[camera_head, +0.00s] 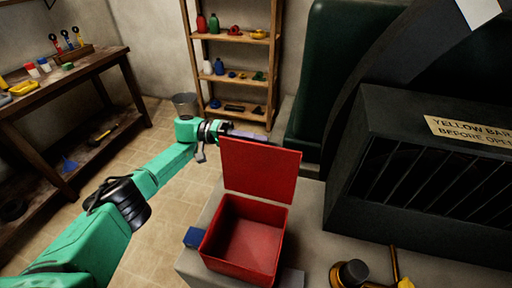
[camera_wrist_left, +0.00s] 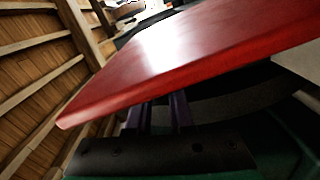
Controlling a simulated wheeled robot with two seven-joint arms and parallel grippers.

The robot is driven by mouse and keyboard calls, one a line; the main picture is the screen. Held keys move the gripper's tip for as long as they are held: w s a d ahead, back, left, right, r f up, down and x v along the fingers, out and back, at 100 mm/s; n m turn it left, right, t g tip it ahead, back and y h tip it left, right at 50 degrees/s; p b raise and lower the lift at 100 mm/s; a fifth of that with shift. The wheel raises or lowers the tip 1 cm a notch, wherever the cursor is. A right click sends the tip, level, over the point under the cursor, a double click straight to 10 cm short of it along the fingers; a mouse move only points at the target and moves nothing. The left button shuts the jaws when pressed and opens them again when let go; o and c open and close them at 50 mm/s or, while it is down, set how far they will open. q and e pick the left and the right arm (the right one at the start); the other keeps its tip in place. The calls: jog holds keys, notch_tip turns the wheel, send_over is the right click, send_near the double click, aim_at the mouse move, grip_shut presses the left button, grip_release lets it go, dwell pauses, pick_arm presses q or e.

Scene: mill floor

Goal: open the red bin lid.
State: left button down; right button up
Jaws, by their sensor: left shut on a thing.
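The red bin (camera_head: 246,240) stands on a grey surface, and its inside shows empty. Its red lid (camera_head: 259,170) stands raised, roughly upright, along the bin's far edge. My left gripper (camera_head: 240,134) is at the lid's top left, partly hidden behind it. In the left wrist view the lid (camera_wrist_left: 190,55) spans the picture as a broad red panel. The two dark fingers (camera_wrist_left: 158,115) reach up to its edge there, and their tips are hidden by the lid. My left gripper is shut on the lid. My right gripper is not in view.
A dark machine with a slatted opening and a yellow sign (camera_head: 470,131) stands right of the bin. A small blue block (camera_head: 194,237) lies left of the bin. A dark knob (camera_head: 352,273) is at the front. A shelf (camera_head: 236,38) and a workbench (camera_head: 70,75) stand farther back.

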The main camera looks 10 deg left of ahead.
aim_at(233, 139)
pick_arm(q)
jog(key=shift+f, duration=0.25)
jog(key=c, duration=0.8)
grip_release()
jog(key=shift+c, duration=0.2)
jog(key=shift+w, duration=0.1)
jog(key=a+b, duration=0.5)
jog(key=a, duration=0.2)
jog(key=shift+w+a, duration=0.2)
jog(key=shift+a, duration=0.1)
